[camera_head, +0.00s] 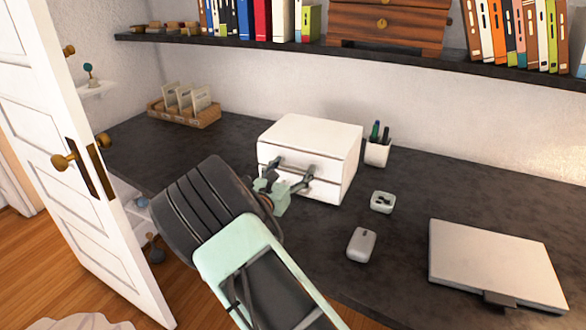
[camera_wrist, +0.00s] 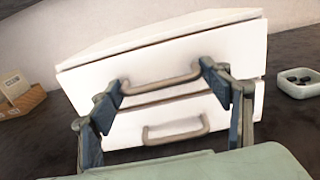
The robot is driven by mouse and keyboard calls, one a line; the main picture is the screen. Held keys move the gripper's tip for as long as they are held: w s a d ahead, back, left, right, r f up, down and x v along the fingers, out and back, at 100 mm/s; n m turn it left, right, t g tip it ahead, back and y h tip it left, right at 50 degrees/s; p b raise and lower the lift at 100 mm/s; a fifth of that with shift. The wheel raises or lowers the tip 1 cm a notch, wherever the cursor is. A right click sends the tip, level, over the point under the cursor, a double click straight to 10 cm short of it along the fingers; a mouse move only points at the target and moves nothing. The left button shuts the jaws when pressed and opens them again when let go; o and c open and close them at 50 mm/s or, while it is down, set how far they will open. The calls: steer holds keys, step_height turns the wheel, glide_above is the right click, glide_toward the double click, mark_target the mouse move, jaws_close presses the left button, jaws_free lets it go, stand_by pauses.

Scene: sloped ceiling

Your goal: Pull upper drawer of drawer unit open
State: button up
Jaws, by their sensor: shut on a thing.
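The white drawer unit (camera_head: 318,135) stands on the dark desk and has two drawers, one above the other. The upper drawer (camera_wrist: 170,60) has a grey-brown bar handle (camera_wrist: 160,84). The lower drawer's handle (camera_wrist: 176,133) is free below it. My gripper (camera_head: 289,173) is at the front of the unit. In the wrist view my gripper (camera_wrist: 162,88) has one finger at each end of the upper handle, shut on it lengthwise. The upper drawer's front looks near flush with the unit; I cannot tell whether it is slightly out.
A pen cup (camera_head: 377,153) stands right of the unit. A small white dish (camera_head: 382,202), a mouse (camera_head: 361,245) and a closed laptop (camera_head: 492,262) lie to the right. A wicker tray (camera_head: 184,116) is at back left. A shelf (camera_head: 300,46) hangs above. An open door (camera_head: 75,150) is left.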

steer(key=p+v, duration=0.2)
steer(key=v, duration=1.3)
steer(key=shift+s, duration=0.15)
steer(key=o, duration=1.4)
steer(key=v, duration=1.2)
steer(key=shift+d+r, duration=0.1)
steer(key=shift+r, duration=0.05)
